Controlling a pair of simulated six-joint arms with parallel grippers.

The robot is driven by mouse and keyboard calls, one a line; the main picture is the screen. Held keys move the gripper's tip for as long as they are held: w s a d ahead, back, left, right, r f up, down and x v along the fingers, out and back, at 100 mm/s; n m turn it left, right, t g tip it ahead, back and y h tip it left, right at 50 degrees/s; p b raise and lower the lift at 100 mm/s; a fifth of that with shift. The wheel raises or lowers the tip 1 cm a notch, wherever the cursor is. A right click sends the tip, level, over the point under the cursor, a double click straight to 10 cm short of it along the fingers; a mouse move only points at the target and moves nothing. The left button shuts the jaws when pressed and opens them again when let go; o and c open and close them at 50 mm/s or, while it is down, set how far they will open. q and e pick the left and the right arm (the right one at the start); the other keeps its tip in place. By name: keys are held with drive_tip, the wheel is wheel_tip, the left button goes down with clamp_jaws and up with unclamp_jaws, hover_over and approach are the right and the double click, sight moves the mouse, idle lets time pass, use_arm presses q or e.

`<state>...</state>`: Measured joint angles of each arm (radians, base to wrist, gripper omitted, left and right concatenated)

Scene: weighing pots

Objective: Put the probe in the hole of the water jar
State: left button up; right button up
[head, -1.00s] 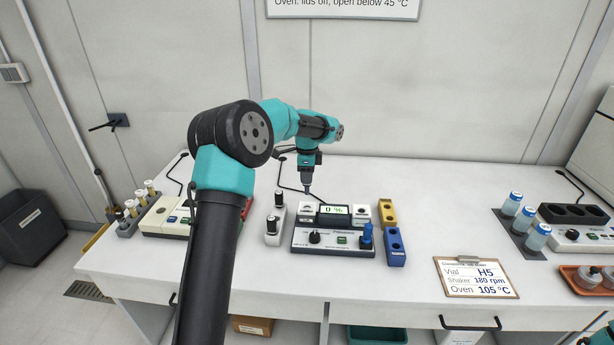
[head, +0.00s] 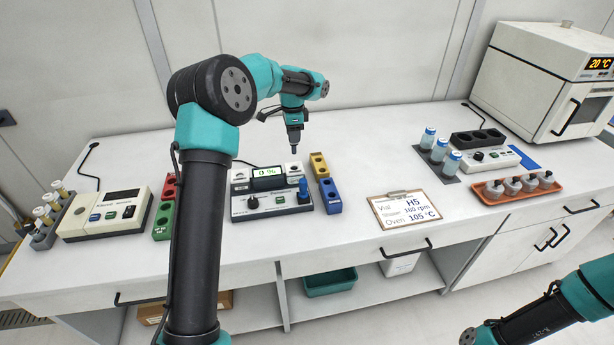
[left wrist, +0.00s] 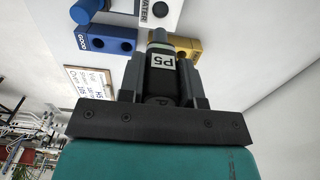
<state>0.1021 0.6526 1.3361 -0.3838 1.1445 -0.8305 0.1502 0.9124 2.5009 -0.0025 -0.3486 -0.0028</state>
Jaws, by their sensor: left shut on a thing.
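My left gripper (head: 293,124) is shut on a dark grey probe with a "P5" label (left wrist: 168,61). The probe points down in the head view, its tip close above or behind the right-hand white block. That block looks like the water jar (head: 293,168), right of the meter's lit display. The left wrist view shows a white part marked "WATER" (left wrist: 146,16) with a dark round hole, near the probe tip. The tip looks apart from the hole, but the exact gap cannot be told. My right arm shows at lower right; its gripper is not in view.
The meter (head: 270,203) has a knob and a blue upright piece (head: 303,190). Yellow (head: 319,165) and blue (head: 330,196) holed blocks stand right of it. Another white block (head: 240,175) stands left. A clipboard (head: 404,209) lies farther right, with clear bench around it.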

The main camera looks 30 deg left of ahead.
sight(294, 153)
use_arm(q)
drive_tip(key=shift+a, duration=0.15)
drive_tip(key=shift+f, duration=2.5)
drive_tip(key=shift+f, duration=0.1)
drive_tip(key=shift+f, duration=2.4)
drive_tip(key=shift+f, duration=0.15)
drive_tip(key=o, duration=0.9)
wheel_tip(294, 153, up, 12)
drive_tip(key=shift+r, duration=0.15)
